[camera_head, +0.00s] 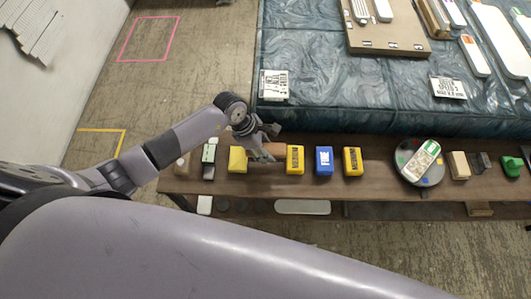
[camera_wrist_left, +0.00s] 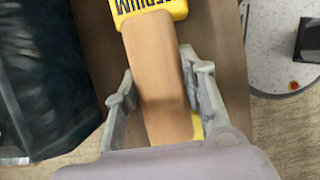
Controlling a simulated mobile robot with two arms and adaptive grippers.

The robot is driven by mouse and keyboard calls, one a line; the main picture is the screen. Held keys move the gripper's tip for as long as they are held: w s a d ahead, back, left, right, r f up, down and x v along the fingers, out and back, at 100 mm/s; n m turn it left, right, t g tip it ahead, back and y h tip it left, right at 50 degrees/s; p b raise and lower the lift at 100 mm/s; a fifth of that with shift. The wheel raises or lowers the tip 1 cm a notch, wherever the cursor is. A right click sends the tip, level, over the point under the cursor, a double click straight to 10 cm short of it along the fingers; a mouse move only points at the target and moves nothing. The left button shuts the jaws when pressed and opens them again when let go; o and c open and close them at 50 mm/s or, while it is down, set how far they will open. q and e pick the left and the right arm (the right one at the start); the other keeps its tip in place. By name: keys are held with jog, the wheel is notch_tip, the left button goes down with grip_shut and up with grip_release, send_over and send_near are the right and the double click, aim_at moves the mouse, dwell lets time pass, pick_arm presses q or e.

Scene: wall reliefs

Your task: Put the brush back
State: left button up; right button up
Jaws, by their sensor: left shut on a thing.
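The brush (camera_wrist_left: 157,75), showing as a plain brown wooden back, is between the fingers of my left gripper (camera_wrist_left: 155,85) in the left wrist view. The gripper is shut on it. In the head view my left gripper (camera_head: 266,146) is over the brown bench (camera_head: 382,185), and part of the brush (camera_head: 270,149) shows beside it, between a plain yellow block (camera_head: 237,160) and the yellow block marked MEDIUM (camera_head: 295,160). The underside of the brush is hidden, and I cannot tell whether it touches the bench. My right gripper is not in view.
A blue block marked FINE (camera_head: 324,161) and another yellow block (camera_head: 353,161) stand to the right on the bench. Further right are a round grey turntable (camera_head: 420,175) and a wooden block (camera_head: 458,165). A dark green covered table (camera_head: 330,90) stands behind the bench.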

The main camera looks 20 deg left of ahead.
pick_arm(q)
notch_tip(320, 180, down, 3)
jog(key=shift+f, duration=0.35)
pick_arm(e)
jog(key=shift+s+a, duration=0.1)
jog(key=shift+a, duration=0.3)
pick_arm(q)
jog(key=shift+f, duration=0.2)
jog(key=o, duration=1.1)
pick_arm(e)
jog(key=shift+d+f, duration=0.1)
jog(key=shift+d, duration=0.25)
